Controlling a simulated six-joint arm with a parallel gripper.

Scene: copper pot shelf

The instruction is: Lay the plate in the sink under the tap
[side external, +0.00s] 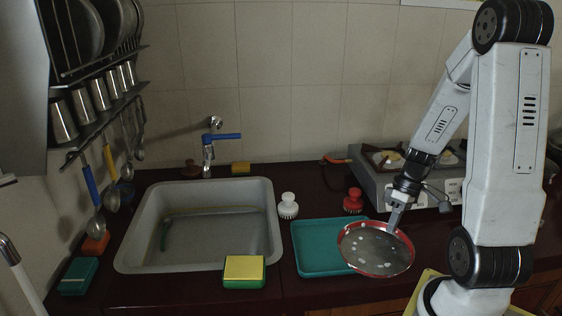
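The plate (374,250) is round and grey with pale spots and a red rim. It overlaps the right part of the teal tray in the picture and looks slightly tilted toward the camera. My gripper (391,228) points down at the plate's far right rim, its fingers close together and seemingly shut on that rim. The fingertips' far side is hidden. The grey sink (262,232) is at left centre, with a long greenish thing (212,211) lying inside. The tap (208,154), with a blue handle, stands behind the sink.
The teal tray (310,245) lies right of the sink. A yellow-green sponge (244,271) sits at the sink's front edge. A white brush (288,205) and a red brush (353,201) stand behind the tray. A stove (385,180) is behind my gripper. Utensils hang at left.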

